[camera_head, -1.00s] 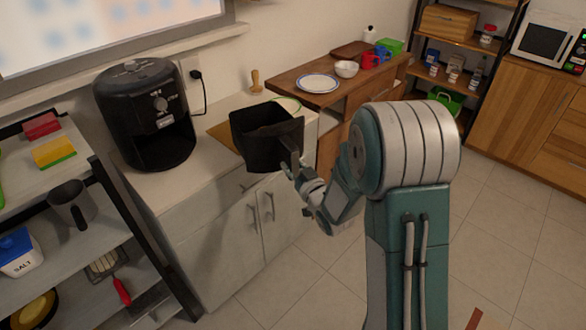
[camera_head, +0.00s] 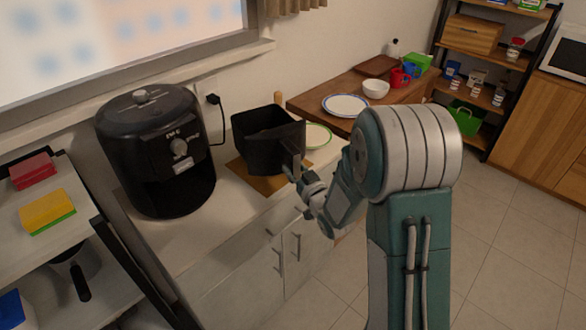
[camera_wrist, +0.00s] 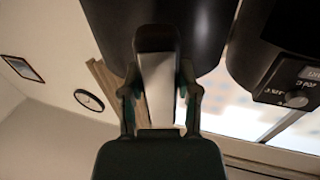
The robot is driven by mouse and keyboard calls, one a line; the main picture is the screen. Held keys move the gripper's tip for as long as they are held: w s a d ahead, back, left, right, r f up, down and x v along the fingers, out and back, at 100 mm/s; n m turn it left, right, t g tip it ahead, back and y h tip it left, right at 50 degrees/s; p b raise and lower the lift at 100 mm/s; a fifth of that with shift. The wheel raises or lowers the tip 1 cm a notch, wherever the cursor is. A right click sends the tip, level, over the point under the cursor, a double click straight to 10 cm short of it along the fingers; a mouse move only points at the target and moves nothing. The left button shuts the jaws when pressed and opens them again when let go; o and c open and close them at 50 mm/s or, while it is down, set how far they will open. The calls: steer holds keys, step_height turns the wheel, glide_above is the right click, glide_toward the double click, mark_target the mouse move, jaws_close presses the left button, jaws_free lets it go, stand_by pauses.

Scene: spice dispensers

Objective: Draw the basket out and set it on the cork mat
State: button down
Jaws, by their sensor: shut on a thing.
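The black basket (camera_head: 258,143) is out of the air fryer (camera_head: 165,165) and upright at its right. My gripper (camera_head: 298,172) is shut on the basket's handle. In the wrist view, the gripper fingers (camera_wrist: 161,95) flank the pale-lit handle (camera_wrist: 156,70), with the dark basket (camera_wrist: 105,22) behind. The tan cork mat (camera_head: 268,185) lies on the counter under the basket, which hides part of it. I cannot tell whether the basket's bottom touches the mat. The air fryer also shows at the right of the wrist view (camera_wrist: 270,68).
A green-rimmed plate (camera_head: 318,136) lies right of the basket. A wooden side table (camera_head: 320,100) beyond holds a blue-rimmed plate (camera_head: 345,105), a white bowl (camera_head: 375,88) and mugs. A rack with sponges (camera_head: 47,211) stands at left. A cord runs to the wall socket behind the fryer.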

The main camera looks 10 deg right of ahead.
steer(key=shift+f, duration=2.45)
steer(key=shift+c, duration=1.3)
jaws_free()
steer(key=shift+f, duration=0.15)
steer(key=shift+s, duration=0.15)
steer(key=v, duration=1.1)
steer(key=shift+s, duration=0.3)
